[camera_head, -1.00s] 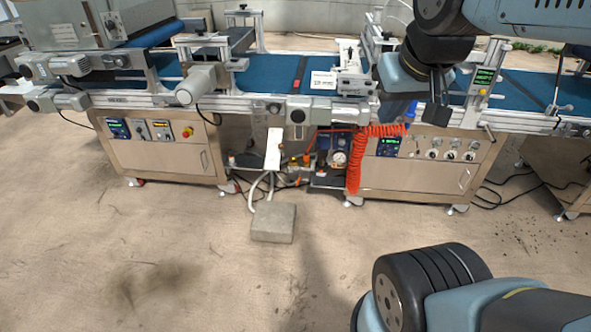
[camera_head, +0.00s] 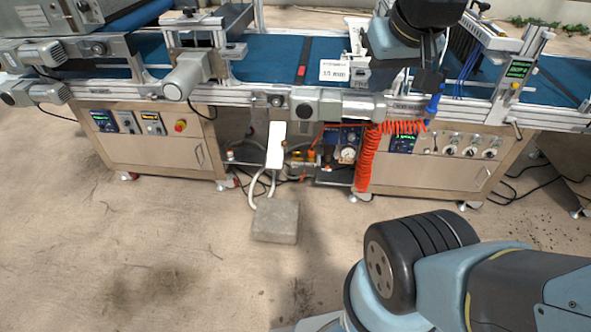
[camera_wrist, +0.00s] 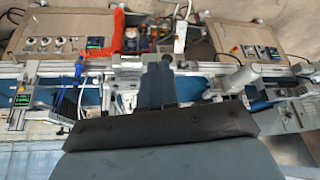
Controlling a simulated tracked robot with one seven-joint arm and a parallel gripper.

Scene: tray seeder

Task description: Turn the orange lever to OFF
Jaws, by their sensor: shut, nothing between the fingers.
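My gripper (camera_head: 430,82) hangs above the blue conveyor, right of the middle in the head view. In the wrist view its dark fingers (camera_wrist: 158,80) are shut together with nothing between them. Small orange parts (camera_head: 308,153) sit on the low shelf between the two cabinets, left of a round pressure gauge (camera_head: 347,155). They are too small for me to tell which is the lever or how it is turned. The gripper is above and to the right of them, apart from them, with the conveyor edge between.
A coiled red hose (camera_head: 367,160) hangs right of the gauge. A white panel (camera_head: 275,145) stands left of the shelf. A grey block (camera_head: 275,220) lies on the floor in front. The conveyor's motor housing (camera_head: 345,104) overhangs the shelf. The floor in front is mostly clear.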

